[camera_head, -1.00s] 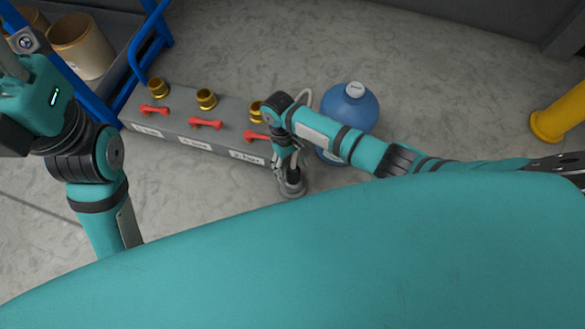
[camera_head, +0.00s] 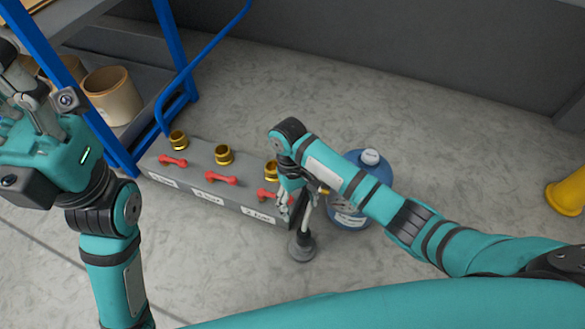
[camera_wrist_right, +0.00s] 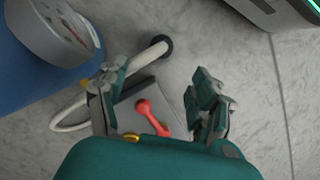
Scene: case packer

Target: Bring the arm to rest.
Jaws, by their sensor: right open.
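My right gripper (camera_head: 287,196) hangs low over the near right end of a grey block (camera_head: 230,195) with brass fittings and red handles. In the right wrist view my right gripper (camera_wrist_right: 160,78) has its two fingers wide apart with nothing gripped. A red handle (camera_wrist_right: 152,118) shows below and between them. A pale tube (camera_wrist_right: 140,62) with a dark round end shows between and beyond the fingertips. My left gripper (camera_head: 28,95) is raised at the left edge of the head view, away from the block. Its fingers are partly cut off, and their opening is unclear.
A blue jug (camera_head: 372,170) with a white cap stands right of the block, partly behind my right forearm. A blue-framed rack (camera_head: 172,50) holds tan pots (camera_head: 108,98). A yellow post (camera_head: 568,192) is far right. Floor between is clear.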

